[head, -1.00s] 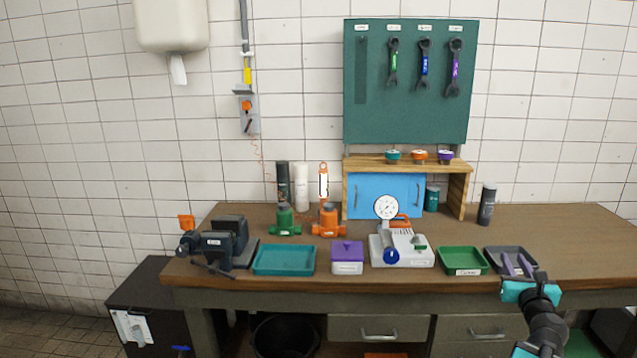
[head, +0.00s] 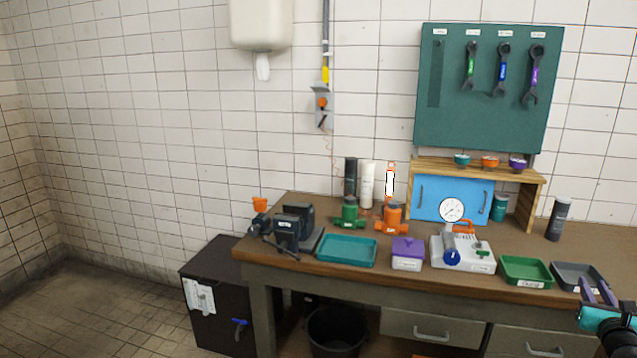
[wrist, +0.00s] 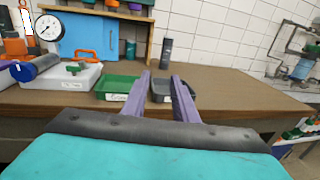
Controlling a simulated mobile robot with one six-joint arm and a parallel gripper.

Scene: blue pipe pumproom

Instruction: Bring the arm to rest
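My gripper (head: 598,290) is at the lower right of the head view, in front of the bench's right part, with my turquoise wrist behind it. In the wrist view its two purple fingers (wrist: 162,78) stand apart with nothing between them. They point toward the dark grey tray (wrist: 160,91), which shows between and beside them and also sits behind them in the head view (head: 568,272). Whether the fingers touch anything cannot be seen, but no object is held. Most of my arm is outside the head view.
The bench (head: 370,274) carries a green tray (head: 526,270), a white gauge unit (head: 470,262), a purple-lidded box (head: 407,256), a teal tray (head: 346,250) and a vise (head: 292,226). A dark canister (head: 557,219) stands behind the trays. Floor at left is clear.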

